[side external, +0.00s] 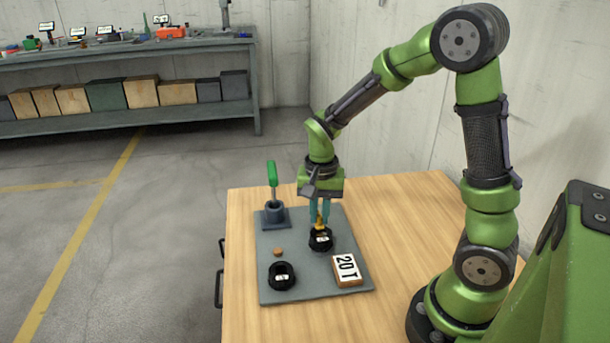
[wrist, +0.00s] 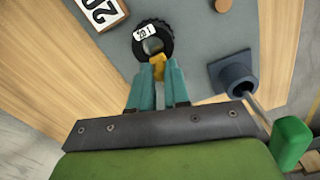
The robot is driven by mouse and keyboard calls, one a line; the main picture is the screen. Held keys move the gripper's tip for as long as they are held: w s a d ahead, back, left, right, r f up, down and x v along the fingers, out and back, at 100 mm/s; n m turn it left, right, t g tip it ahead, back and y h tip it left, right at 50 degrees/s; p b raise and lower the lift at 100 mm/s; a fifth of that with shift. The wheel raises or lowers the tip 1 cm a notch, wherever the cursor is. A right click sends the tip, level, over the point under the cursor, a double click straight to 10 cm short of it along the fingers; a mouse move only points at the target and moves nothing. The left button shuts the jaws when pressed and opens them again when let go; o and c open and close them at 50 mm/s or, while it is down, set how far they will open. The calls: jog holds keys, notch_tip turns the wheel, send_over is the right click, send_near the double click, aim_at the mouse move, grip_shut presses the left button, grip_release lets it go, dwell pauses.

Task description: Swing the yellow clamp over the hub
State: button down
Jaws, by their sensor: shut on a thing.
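The yellow clamp (wrist: 158,68) is between the teal fingertips of my gripper (wrist: 157,74), which is shut on it. In the side external view my gripper (side external: 320,215) points straight down, with the yellow clamp (side external: 320,226) showing at its tips. The clamp sits at the edge of a black ring-shaped hub (wrist: 153,40) with a white "20 T" label. That hub (side external: 320,239) rests on the grey plate (side external: 300,280). Whether the clamp touches the top of the hub cannot be told. The fingers hide part of the clamp.
A second black hub (side external: 282,276) is at the plate's front left, near a small brown disc (side external: 277,252). A green-handled tool (side external: 272,180) stands in a dark socket (side external: 274,213) at back left. The wooden table (side external: 405,215) is clear rightward.

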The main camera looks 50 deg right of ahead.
aim_at(319, 215)
jog(key=shift+w+r, duration=0.1)
jog(key=shift+w, duration=0.05)
jog(key=c, duration=1.1)
grip_release()
notch_tip(319, 215, up, 17)
jog(key=s+a+n+t+y, duration=0.2)
jog(key=s+a+n+t, duration=0.5)
jog(key=s, duration=0.3)
jog(key=shift+a+f+n, duration=0.3)
jog(key=shift+a+n, duration=0.3)
